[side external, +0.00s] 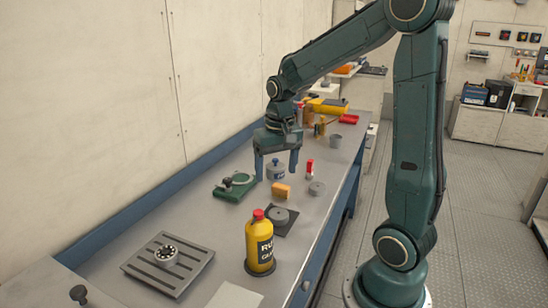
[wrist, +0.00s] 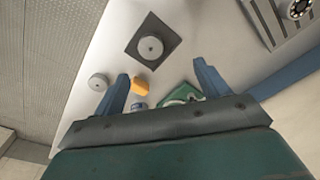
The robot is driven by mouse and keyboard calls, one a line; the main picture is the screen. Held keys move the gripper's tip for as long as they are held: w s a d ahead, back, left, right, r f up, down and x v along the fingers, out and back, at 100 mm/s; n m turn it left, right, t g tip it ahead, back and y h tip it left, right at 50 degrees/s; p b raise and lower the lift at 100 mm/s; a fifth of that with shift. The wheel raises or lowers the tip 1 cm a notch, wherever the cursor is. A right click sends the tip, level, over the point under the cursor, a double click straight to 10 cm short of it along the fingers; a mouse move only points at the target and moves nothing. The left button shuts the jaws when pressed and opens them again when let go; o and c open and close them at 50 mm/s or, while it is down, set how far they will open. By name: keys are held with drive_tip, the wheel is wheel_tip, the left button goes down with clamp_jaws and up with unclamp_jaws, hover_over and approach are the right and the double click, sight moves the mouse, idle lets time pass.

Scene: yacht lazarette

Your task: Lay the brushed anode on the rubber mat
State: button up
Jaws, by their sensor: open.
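A grey disc-shaped anode (side external: 278,214) lies flat on the dark square rubber mat (side external: 289,228). In the wrist view, the anode (wrist: 150,48) sits near the middle of the mat (wrist: 153,24). A second grey disc (side external: 317,188) lies on the bare bench beyond the mat; it also shows in the wrist view (wrist: 98,82). I cannot tell from the surfaces which disc is brushed. My gripper (side external: 276,164) is open and empty above the bench, behind the mat, with its fingertips (wrist: 162,70) wide apart and clear of both discs.
A yellow bottle (side external: 259,242) stands close in front of the mat. A slotted plate (side external: 140,266) lies front left.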

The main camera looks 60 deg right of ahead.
drive_tip(key=s+a+r+n+t, duration=0.2)
drive_tip(key=s+a+r+n, duration=0.1)
drive_tip(key=s+a, duration=0.3)
drive_tip(key=s+a+r+n+t, duration=0.2)
drive_tip(key=s+a+r+n, duration=0.2)
drive_tip(key=s+a, duration=0.3)
drive_tip(key=shift+a+r+n+t, duration=0.3)
drive_tip(key=shift+a+r+t, duration=0.1)
drive_tip(key=shift+a+r, duration=0.2)
drive_tip(key=shift+w, duration=0.1)
idle(0.6)
